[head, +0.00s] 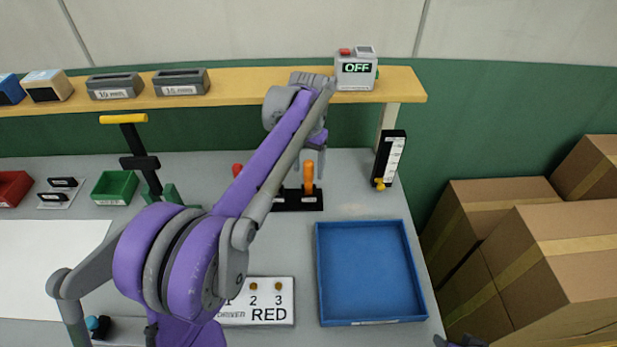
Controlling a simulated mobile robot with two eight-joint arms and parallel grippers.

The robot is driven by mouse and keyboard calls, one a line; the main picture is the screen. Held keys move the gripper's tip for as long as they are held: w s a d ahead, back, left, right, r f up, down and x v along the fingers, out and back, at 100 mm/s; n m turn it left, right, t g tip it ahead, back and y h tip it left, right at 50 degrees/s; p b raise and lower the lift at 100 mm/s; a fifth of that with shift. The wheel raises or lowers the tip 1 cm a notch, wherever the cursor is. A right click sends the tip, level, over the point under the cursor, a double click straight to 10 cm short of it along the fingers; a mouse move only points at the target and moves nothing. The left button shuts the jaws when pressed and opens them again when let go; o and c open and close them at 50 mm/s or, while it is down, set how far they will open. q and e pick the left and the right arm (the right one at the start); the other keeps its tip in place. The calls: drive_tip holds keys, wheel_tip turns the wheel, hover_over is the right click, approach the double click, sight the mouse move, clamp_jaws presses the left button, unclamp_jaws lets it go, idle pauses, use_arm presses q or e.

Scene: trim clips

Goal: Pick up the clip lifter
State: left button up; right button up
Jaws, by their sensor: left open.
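A black holder (285,203) stands on the grey bench, with an upright orange handle (308,180) at its right side. A red-topped handle (237,170) shows to its left, partly behind my left arm. These look like hand tools; I cannot tell for certain which one is the clip lifter, as their lower ends are hidden. My left gripper (316,143) hangs from the wrist above and close to the orange handle, open. Its fingers are small and partly hidden by my forearm.
An empty blue tray (370,272) lies right of a white panel marked RED (270,314). A wooden shelf (235,88) carries a device reading OFF (356,70). A black gauge (389,158) stands at right. Cardboard boxes (545,260) fill the right side.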

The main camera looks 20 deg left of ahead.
sight(309, 182)
use_arm(q)
wheel_tip(309, 182, down, 2)
drive_tip(key=shift+f, duration=0.25)
clamp_jaws()
